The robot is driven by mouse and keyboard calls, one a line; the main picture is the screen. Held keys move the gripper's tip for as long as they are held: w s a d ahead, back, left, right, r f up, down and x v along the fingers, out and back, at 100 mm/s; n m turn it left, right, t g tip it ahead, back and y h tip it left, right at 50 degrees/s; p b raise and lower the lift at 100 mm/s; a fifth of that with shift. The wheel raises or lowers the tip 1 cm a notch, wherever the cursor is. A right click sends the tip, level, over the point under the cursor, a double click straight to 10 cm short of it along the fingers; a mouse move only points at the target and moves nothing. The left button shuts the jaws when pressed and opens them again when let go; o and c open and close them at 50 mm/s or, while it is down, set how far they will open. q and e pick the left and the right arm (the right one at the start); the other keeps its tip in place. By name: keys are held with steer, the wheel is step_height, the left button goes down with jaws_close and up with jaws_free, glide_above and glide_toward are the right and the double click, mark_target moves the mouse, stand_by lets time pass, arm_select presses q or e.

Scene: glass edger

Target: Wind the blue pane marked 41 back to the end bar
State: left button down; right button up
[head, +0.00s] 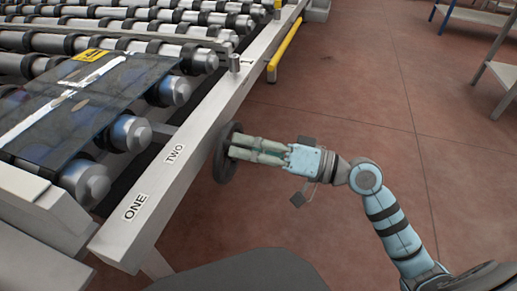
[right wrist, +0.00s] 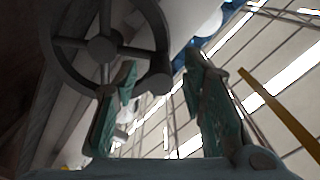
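The dark blue pane (head: 75,105) lies on the rollers at the left of the head view. It has white strips and a yellow label (head: 89,55) whose number is too small to read surely. A pale bar (head: 38,205) crosses the near end of the rollers, close to the pane's near edge. A dark handwheel (head: 226,153) stands on the outer side of the rail; its spokes and knob show in the right wrist view (right wrist: 105,46). My right gripper (head: 234,147) is at the wheel, fingers apart, the knob (right wrist: 157,83) appearing between them. Contact cannot be told. My left gripper is out of view.
The long metal rail (head: 205,120) carries labels ONE (head: 136,206) and TWO (head: 174,154) and a short upright post (head: 234,62). A yellow bar (head: 284,50) runs along its outer side. Grey-blue tables (head: 495,72) stand far right. The red floor between is clear.

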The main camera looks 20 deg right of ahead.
steer(key=v, duration=0.6)
steer(key=shift+s, duration=0.15)
steer(key=shift+d, duration=0.1)
stand_by(0.5)
stand_by(0.3)
